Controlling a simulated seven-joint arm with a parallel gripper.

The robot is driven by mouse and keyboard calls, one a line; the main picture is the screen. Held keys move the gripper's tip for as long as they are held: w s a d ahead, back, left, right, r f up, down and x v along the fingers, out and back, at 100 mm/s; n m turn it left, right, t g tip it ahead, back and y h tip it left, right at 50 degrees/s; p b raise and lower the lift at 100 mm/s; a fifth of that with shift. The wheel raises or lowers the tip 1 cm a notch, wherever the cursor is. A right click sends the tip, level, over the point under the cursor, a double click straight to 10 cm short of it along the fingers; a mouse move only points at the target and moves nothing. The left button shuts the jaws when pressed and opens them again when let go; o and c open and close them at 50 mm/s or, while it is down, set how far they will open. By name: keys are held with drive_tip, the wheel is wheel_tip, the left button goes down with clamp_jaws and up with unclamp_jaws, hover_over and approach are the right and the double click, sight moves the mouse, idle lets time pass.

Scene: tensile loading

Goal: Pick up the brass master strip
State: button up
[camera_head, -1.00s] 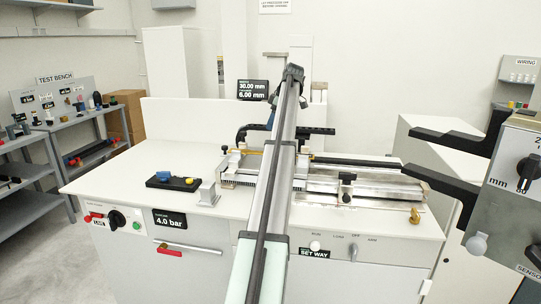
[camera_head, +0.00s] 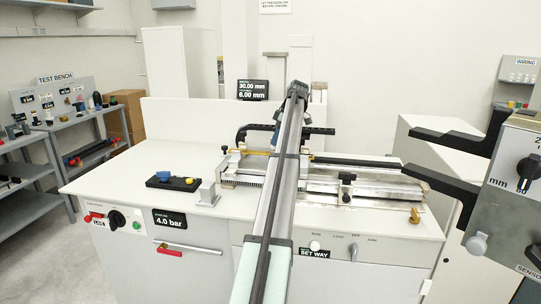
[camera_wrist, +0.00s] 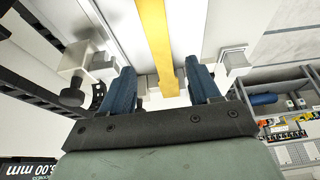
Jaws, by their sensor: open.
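The brass master strip (camera_wrist: 156,40) is a long yellow bar in the wrist view. It runs down from the top edge, and its near end lies between my two blue fingers. My gripper (camera_wrist: 162,82) is open, with a visible gap between the strip and each finger. I cannot tell how far the strip is below the fingertips. In the head view, a short yellow piece of the strip (camera_head: 249,152) shows on the bench fixture, left of my arm. My arm hides the rest of the strip's middle and most of the gripper.
The fixture has a metal rail (camera_head: 375,185) and a black handle-like bar (camera_head: 318,131) near my gripper. Pale clamp blocks with knobs (camera_wrist: 78,66) flank the strip. A black tray (camera_head: 160,184) and a grey block (camera_head: 208,193) stand left. Black prongs (camera_head: 445,184) jut in from the right.

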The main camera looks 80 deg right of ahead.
drive_tip(key=shift+x, duration=2.65)
drive_tip(key=shift+s, duration=0.15)
drive_tip(key=shift+a, duration=0.1)
clamp_jaws()
